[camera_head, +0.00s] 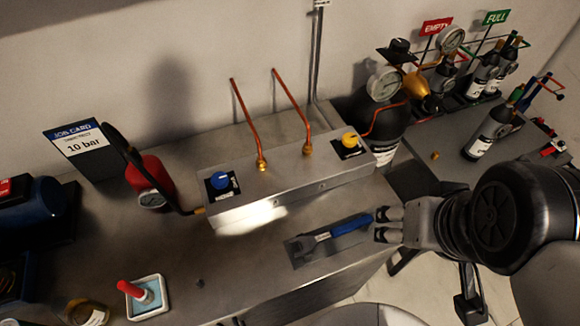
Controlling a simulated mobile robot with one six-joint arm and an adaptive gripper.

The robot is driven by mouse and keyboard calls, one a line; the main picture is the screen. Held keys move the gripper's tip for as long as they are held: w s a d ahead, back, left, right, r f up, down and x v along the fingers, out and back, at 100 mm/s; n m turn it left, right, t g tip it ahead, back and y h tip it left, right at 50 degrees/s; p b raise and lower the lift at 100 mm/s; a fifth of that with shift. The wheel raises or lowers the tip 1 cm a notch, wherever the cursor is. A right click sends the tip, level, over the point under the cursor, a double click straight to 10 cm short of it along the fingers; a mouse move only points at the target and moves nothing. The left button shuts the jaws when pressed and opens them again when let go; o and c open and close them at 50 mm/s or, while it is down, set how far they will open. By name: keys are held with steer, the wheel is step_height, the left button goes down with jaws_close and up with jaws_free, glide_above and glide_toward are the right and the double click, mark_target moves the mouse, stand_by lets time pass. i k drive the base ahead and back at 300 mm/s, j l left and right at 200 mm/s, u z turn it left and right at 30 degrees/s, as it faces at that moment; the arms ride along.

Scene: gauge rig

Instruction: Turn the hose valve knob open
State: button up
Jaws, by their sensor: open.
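A grey metal manifold block (290,190) stands on the bench. The label text is too small to read, so I cannot tell by name which one is the hose valve. My gripper (379,224) is open and empty at the right, in front of the block. Its fingertips are near the blue handle end of a spanner (342,227), apart from both knobs.
A red bottle with a gauge (150,183) and a "10 bar" job card (82,148) stand left. A white dish (147,298) holds a red-handled item. Gas cylinders (496,130) crowd the right back.

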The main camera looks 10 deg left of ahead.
mark_target(219, 180)
steer(key=u, duration=1.45)
